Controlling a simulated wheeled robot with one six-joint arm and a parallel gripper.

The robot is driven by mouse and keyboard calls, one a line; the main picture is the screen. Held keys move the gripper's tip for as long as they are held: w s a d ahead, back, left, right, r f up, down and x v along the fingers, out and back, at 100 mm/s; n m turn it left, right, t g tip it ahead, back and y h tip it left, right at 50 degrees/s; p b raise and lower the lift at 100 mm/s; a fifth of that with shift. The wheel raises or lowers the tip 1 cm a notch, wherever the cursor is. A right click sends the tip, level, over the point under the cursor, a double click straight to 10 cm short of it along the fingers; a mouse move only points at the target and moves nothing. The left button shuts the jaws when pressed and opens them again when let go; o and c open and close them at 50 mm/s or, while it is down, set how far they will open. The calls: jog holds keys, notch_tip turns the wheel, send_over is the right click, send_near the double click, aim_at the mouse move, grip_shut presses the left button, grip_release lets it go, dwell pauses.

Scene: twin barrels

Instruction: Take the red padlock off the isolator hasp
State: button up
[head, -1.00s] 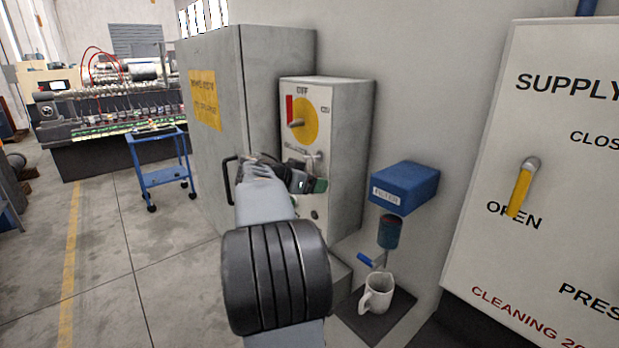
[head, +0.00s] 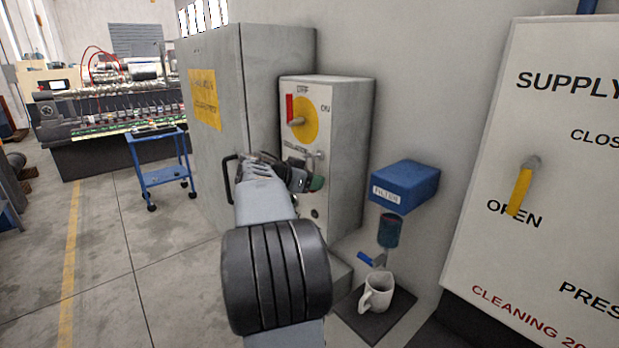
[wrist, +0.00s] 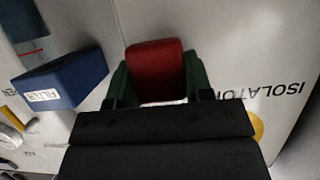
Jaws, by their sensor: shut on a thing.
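The red padlock (wrist: 156,70) sits between the two green fingertips of my gripper (wrist: 157,85) in the wrist view. My gripper is shut on its body; its shackle is not clear to see. In the head view my gripper (head: 314,183) is at the front of the grey isolator box (head: 345,150), below the yellow disc with the red handle (head: 291,108). The hasp (head: 316,155) shows as a small metal piece just above the gripper. The padlock is hidden in the head view, so I cannot tell whether it still hangs on the hasp.
A tall grey cabinet (head: 212,150) with a black handle stands just left of the isolator. A blue filter box (head: 404,187) is on the wall at right, above a white mug (head: 376,293). A blue cart (head: 163,172) stands farther left on open floor.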

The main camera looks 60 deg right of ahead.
jog(key=shift+r+b, duration=0.15)
jog(key=shift+b, duration=0.15)
jog(key=shift+a, duration=0.1)
jog(key=shift+b+v, duration=1.05)
jog(key=shift+v, duration=0.75)
jog(key=shift+w+a, duration=0.1)
jog(key=w+a+b, duration=0.2)
jog(key=a+b, duration=0.1)
jog(key=a, duration=0.3)
jog(key=shift+a+b, duration=0.35)
jog(key=shift+w, duration=0.1)
